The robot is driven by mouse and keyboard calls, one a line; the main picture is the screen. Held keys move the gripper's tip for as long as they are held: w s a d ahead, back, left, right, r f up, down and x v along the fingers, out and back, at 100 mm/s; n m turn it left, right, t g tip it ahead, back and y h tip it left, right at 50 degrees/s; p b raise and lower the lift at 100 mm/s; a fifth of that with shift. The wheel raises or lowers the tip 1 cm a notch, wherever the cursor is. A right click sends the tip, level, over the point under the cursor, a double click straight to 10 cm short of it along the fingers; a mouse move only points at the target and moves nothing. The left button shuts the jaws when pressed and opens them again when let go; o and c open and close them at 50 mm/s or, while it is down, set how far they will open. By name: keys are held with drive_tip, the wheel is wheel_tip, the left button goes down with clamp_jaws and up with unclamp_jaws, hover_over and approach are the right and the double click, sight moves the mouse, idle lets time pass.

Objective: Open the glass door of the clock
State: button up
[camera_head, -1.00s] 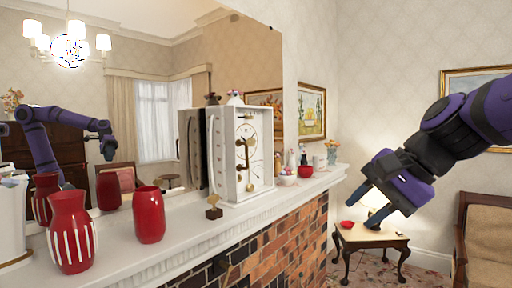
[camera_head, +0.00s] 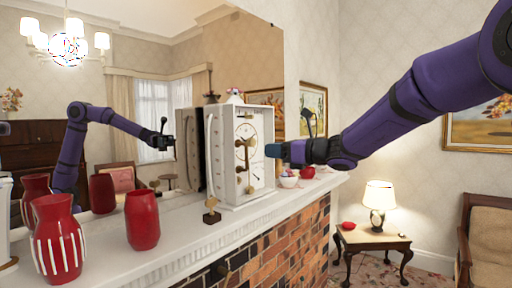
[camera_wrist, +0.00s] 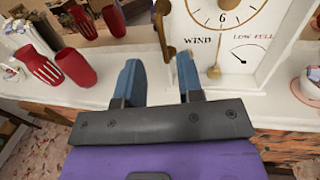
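The clock (camera_head: 256,185) is a white upright case on the mantel, with a round dial and brass parts on its front. In the wrist view the lower part of its face (camera_wrist: 225,45) shows, with "WIND" and "LOW FULL" lettering. I cannot make out the glass or tell whether the door is open. My gripper (camera_head: 270,150) is beside the right part of the clock's front in the head view. In the wrist view my gripper (camera_wrist: 160,80) has its two blue fingers apart, with nothing between them. Touching the clock cannot be told.
Red vases (camera_head: 143,218) and a striped one (camera_head: 58,238) stand left on the mantel (camera_head: 180,252). A small brass-coloured object (camera_head: 212,212) is near the clock's left front corner. A bowl (camera_head: 289,181) and a red item (camera_head: 307,173) are to the right. A mirror is behind.

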drive_tip(key=x, duration=0.9)
drive_tip(key=shift+a, duration=0.15)
clamp_jaws()
